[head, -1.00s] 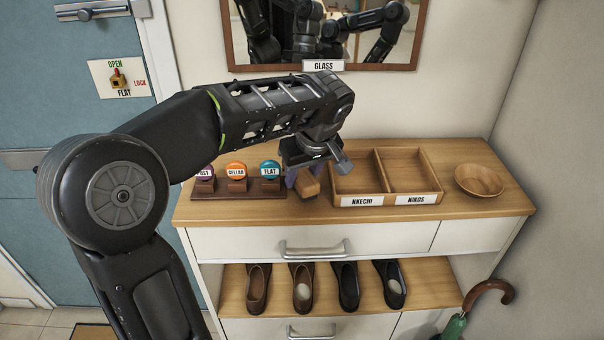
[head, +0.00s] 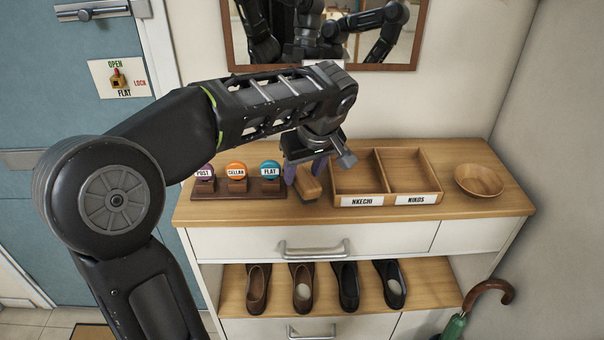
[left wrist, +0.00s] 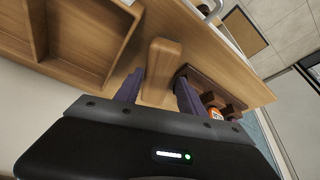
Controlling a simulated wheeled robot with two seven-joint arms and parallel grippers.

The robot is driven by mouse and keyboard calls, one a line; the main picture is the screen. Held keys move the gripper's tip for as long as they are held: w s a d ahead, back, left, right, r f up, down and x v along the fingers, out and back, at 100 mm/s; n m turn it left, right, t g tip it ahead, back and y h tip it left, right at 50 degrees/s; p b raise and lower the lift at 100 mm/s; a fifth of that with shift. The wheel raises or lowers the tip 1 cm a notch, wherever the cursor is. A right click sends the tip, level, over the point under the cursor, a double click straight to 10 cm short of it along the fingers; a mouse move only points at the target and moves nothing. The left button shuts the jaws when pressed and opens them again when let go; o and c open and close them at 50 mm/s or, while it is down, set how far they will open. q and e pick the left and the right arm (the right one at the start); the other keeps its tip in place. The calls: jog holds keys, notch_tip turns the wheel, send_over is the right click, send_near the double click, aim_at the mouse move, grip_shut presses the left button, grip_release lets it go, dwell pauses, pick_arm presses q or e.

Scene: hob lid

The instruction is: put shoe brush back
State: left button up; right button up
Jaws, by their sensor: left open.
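The shoe brush (head: 308,187) is a wooden block on the console top, between the key rack and the two-part tray. It also shows in the left wrist view (left wrist: 161,62). My left gripper (head: 304,171) is above the brush, pointing down. Its purple fingers are apart, one on each side of the brush in the left wrist view (left wrist: 159,80). Whether they touch it I cannot tell. The gripper body hides part of the brush in both views. My right gripper is not clearly visible.
The key rack (head: 225,195) with coloured POST, CELLAR and FLAT tags stands close on the left. The tray (head: 388,200), labelled NKECHI and NIKOS, is close on the right, its compartments empty. A wooden bowl (head: 480,180) stands further right. A mirror (head: 400,67) hangs behind.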

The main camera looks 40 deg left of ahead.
pick_arm(q)
jog(key=v, duration=0.7)
jog(key=shift+d+r+p, duration=0.15)
jog(key=shift+r+p, duration=0.2)
jog(key=p+v, duration=0.2)
jog(key=p, duration=0.1)
jog(key=shift+s+d+r, duration=0.15)
jog(key=shift+r, duration=0.15)
